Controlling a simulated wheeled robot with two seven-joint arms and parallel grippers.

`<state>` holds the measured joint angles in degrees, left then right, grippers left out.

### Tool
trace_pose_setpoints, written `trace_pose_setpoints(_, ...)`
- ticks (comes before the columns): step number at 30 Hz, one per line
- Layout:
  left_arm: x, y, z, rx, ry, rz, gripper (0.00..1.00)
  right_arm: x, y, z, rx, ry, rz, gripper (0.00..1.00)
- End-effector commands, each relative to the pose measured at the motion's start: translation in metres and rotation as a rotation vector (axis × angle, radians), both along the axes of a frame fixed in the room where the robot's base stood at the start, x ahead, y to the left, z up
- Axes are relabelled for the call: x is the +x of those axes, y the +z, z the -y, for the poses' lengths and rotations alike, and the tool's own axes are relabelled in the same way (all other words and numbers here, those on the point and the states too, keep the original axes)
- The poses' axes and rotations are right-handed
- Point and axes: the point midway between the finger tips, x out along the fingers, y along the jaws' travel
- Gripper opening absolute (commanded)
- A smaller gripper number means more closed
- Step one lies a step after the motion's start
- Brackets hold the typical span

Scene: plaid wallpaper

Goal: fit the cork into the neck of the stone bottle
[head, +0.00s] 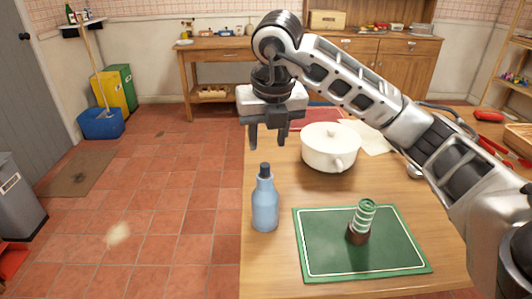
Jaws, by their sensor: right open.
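A blue-grey bottle (264,205) stands upright near the left edge of the wooden table. A dark piece (264,169) is at the top of its neck; I cannot tell whether it is a cork or the bottle's own mouth. A green-and-white banded piece (365,212) with a dark brown lower end stands, slightly tilted, on the green mat (315,262); I cannot tell whether it is the cork. My right gripper (268,141) is open and empty, fingers pointing down, above the bottle's top and apart from it. My left gripper is not in view.
A red board (315,119) and a pale cloth (376,140) lie further back. Red items (488,116) are at the far right. My right arm spans the table's right side. Bare wood surrounds the bottle.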

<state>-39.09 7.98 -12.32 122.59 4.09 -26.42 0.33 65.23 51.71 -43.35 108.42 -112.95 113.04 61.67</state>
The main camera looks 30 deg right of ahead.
Motion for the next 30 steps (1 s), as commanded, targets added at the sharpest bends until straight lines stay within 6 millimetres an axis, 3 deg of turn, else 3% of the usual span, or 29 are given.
trace_pose_setpoints(4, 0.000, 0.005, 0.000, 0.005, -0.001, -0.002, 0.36, -0.006, 0.030, -0.002, -0.002, 0.003, 0.005, 0.40)
trace_pose_setpoints(9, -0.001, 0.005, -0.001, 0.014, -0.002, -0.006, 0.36, -0.011, 0.042, -0.004, -0.001, 0.003, 0.001, 0.40)
trace_pose_setpoints(30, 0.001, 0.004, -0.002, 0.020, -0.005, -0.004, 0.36, -0.011, 0.042, -0.004, 0.000, 0.002, -0.001, 0.40)
